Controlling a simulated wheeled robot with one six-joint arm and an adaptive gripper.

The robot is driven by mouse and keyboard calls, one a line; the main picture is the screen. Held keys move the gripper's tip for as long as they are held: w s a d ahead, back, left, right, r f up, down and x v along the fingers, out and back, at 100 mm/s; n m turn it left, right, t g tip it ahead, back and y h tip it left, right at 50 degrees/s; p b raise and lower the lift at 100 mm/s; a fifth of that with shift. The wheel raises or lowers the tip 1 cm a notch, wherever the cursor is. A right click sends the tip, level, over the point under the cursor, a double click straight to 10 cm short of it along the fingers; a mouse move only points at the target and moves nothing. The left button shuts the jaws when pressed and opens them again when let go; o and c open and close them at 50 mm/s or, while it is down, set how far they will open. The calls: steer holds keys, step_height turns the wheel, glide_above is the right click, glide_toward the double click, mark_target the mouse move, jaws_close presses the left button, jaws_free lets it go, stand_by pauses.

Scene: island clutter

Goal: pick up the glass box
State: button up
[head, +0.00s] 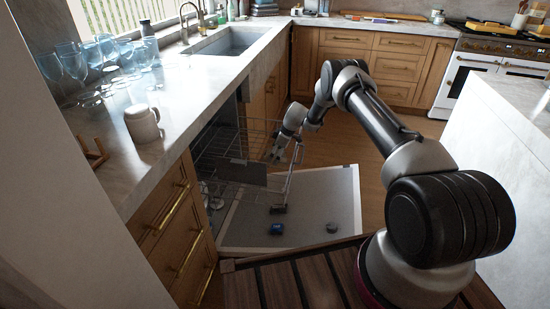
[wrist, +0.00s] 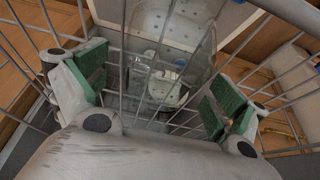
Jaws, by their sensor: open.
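The glass box (wrist: 178,48) looks clear and see-through in the wrist view. It stands among the wires of the dishwasher rack (head: 222,160), ahead of my gripper (wrist: 158,88). My gripper is open, with one green-padded finger to the left and one to the right of the box's lower end. I see no finger clearly touching the box. In the head view my gripper (head: 282,148) is over the right part of the rack. I cannot make out the glass box there.
The open dishwasher door (head: 305,190) lies below the rack, with a dark blue item (head: 277,229) and a grey item (head: 332,228) on it. Rack wires surround my gripper. A white mug (head: 142,123) and several blue glasses (head: 73,62) stand on the left counter.

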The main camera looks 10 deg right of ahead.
steer(key=shift+f, duration=0.15)
steer(key=c, duration=1.3)
steer(key=s+d+r+m+t+h, duration=0.1)
steer(key=s+r+m, duration=0.1)
steer(key=r, duration=0.8)
steer(key=s+d+r+m, duration=0.1)
steer(key=s+r+m, duration=0.1)
steer(key=r, duration=0.7)
steer(key=s+d+r+m+h, duration=0.1)
steer(key=s+d+r+m, duration=0.1)
steer(key=s, duration=0.4)
steer(key=s+d+r+m+t+h, duration=0.1)
steer(key=s+r+m, duration=0.3)
steer(key=s+r, duration=0.1)
steer(key=s+d+r+m+h, duration=0.1)
steer(key=s+d+r+m, duration=0.1)
steer(key=s, duration=0.6)
steer(key=shift+d+r+m, duration=0.35)
steer(key=shift+r+m, duration=0.15)
steer(key=shift+r, duration=0.25)
